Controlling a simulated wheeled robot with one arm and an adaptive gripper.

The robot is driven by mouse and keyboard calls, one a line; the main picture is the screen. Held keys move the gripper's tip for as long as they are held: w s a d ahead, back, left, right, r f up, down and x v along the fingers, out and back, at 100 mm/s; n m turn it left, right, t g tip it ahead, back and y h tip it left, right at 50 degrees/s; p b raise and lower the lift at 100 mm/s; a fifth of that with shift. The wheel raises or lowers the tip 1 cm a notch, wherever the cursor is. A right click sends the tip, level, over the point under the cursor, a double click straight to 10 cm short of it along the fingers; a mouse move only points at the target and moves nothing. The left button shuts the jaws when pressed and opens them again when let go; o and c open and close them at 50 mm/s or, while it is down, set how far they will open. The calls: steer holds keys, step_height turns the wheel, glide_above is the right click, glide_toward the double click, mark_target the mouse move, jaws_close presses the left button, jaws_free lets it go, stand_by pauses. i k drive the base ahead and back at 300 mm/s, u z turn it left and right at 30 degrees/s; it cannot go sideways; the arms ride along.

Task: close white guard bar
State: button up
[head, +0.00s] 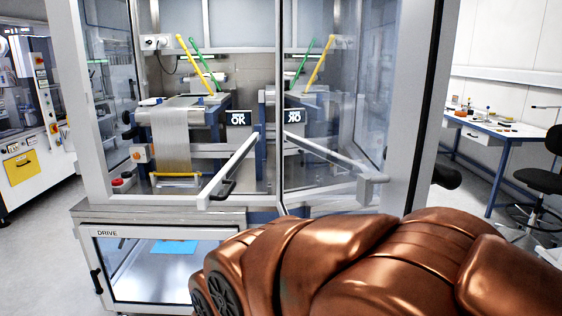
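The white guard bar (232,168) is at the front of the glazed machine enclosure. It slants from its near end at lower left up to its far end at upper right, standing out at an angle to the front opening. A black handle (222,190) sits near its near end. A similar bar shape in the glass door to the right looks like its reflection. My copper arm fills the lower right of the head view. My gripper is not visible, so I cannot tell its state or distance from the bar.
The enclosure's glass door (345,115) stands open at right, with a dark handle (446,176) on its outer side. Below is a DRIVE cabinet (165,233). A table (498,131) and chair (541,182) stand right.

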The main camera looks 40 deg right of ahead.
mark_target(209, 194)
steer(key=z, duration=0.9)
steer(key=i, duration=0.5)
steer(key=k, duration=1.15)
steer(key=u, duration=1.4)
steer(key=i, duration=1.45)
steer(key=z, duration=0.8)
steer(key=i, duration=0.45)
steer(key=z, duration=0.5)
